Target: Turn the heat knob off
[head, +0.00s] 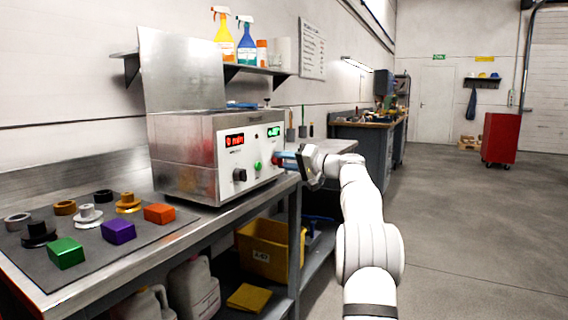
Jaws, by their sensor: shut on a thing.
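A metal machine (180,141) with a raised lid stands on the steel bench. Its white front panel has a red display (235,139), a green display (273,131), a black knob (239,175) and a green button (258,166). My gripper (280,160) reaches in from the right, at the panel's right part, and is shut on a red knob (275,160). The fingers cover much of this knob, so its pointer and marks are hidden. The lettering is too small to read, so I cannot tell which knob is labelled heat.
A dark mat (100,237) at front left holds several coloured blocks and metal rings. A shelf (262,70) with spray bottles hangs above the machine. A yellow bin (262,252) sits under the bench. The floor to the right is clear up to a red cabinet (499,139).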

